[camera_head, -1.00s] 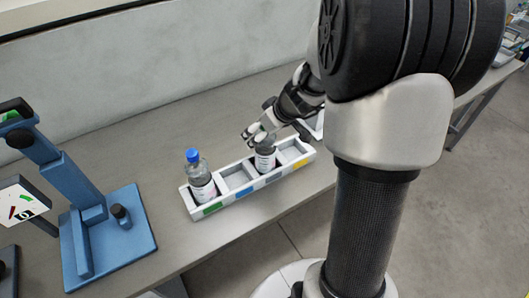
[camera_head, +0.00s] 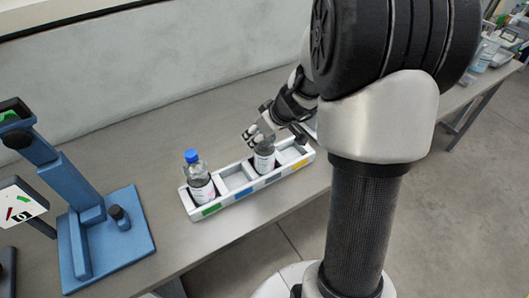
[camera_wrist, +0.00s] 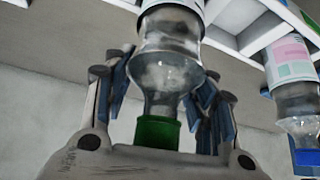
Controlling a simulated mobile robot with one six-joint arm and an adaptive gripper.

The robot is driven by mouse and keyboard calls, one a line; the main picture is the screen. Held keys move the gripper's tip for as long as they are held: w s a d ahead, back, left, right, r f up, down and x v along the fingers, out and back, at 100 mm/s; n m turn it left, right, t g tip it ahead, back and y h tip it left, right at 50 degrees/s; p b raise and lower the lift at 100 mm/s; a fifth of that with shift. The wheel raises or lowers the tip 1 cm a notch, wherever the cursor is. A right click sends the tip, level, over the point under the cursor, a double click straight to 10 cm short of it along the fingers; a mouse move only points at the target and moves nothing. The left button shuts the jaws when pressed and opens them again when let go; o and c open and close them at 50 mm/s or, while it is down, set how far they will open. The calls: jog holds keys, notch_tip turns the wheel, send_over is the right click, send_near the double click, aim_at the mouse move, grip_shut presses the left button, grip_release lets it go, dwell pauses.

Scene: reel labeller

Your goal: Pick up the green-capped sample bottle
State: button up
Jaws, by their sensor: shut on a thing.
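The green-capped sample bottle (camera_head: 264,160) stands in the white rack (camera_head: 228,205), in a compartment right of the middle. Its cap is hidden by my gripper in the head view. In the wrist view the clear bottle (camera_wrist: 166,75) appears with its green cap (camera_wrist: 157,132) towards the gripper's palm. My gripper (camera_wrist: 160,92) has its fingers on both sides of the bottle's neck and shoulder and is shut on it. In the head view my gripper (camera_head: 258,136) reaches down over this bottle from the upper right.
A blue-capped bottle (camera_head: 199,182) stands in the leftmost compartment. An empty compartment lies between the bottles. A blue stand (camera_head: 125,245) is at the left of the grey table. A pale wall (camera_head: 150,70) runs behind. Open table lies between wall and rack.

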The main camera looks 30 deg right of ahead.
grip_shut()
jog(key=shift+r, duration=0.1)
dwell(0.5)
